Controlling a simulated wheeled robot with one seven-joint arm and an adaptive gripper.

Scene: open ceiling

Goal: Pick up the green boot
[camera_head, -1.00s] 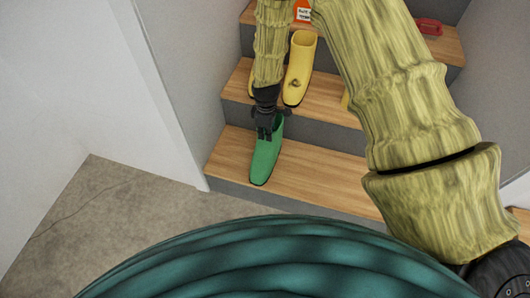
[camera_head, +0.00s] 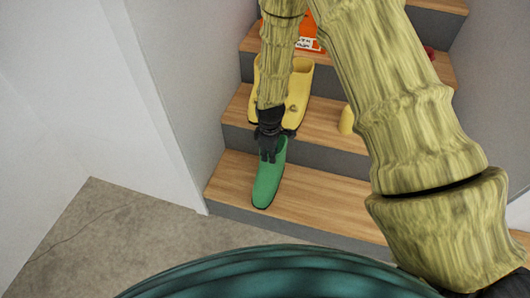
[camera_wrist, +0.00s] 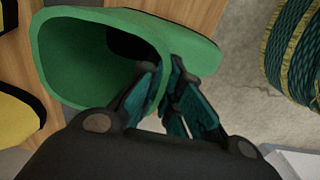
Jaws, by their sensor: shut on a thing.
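The green boot (camera_head: 268,187) is on the lowest wooden step in the head view, its toe toward the front edge. Whether its sole touches the step cannot be told. My gripper (camera_head: 268,155) is at the top of the boot, pointing down. In the wrist view the boot's open top (camera_wrist: 85,55) is close up, and my gripper (camera_wrist: 165,100) is shut on the boot's rim, with the wall of the shaft between the fingers.
Yellow boots (camera_head: 298,85) stand on the step above, behind my gripper. Another yellow thing (camera_head: 347,120) is to their right. An orange item (camera_head: 305,38) with a label is higher up. A white wall (camera_head: 160,100) is close on the left. The lowest step (camera_head: 335,205) is clear to the right.

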